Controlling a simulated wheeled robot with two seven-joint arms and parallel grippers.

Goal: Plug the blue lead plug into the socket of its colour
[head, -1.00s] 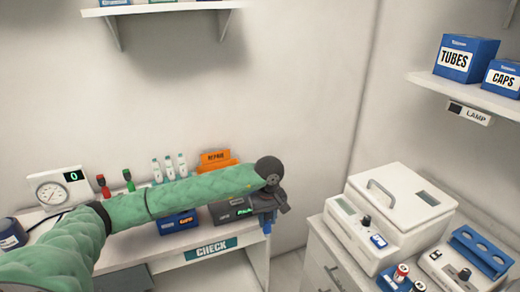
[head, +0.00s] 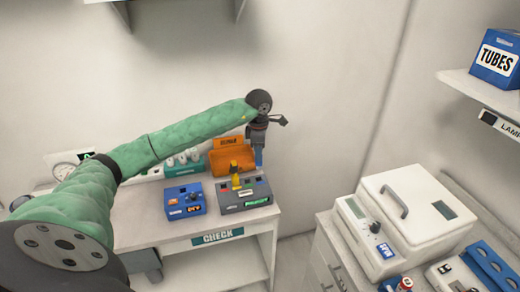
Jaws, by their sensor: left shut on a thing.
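My left gripper (head: 258,148) points down above the back right of the check bench. It is shut on a small blue piece, which looks like the blue lead plug (head: 259,159); its lower end shows beneath the fingers. The grey device (head: 257,202) with a green display sits on the bench below and to the left of the gripper, apart from the plug. A yellow plug (head: 235,176) stands upright on its top. My right gripper is not in view.
A blue box (head: 185,201) sits left of the grey device. A white machine (head: 400,215) is on the right cabinet. My left arm hides the bench's left part.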

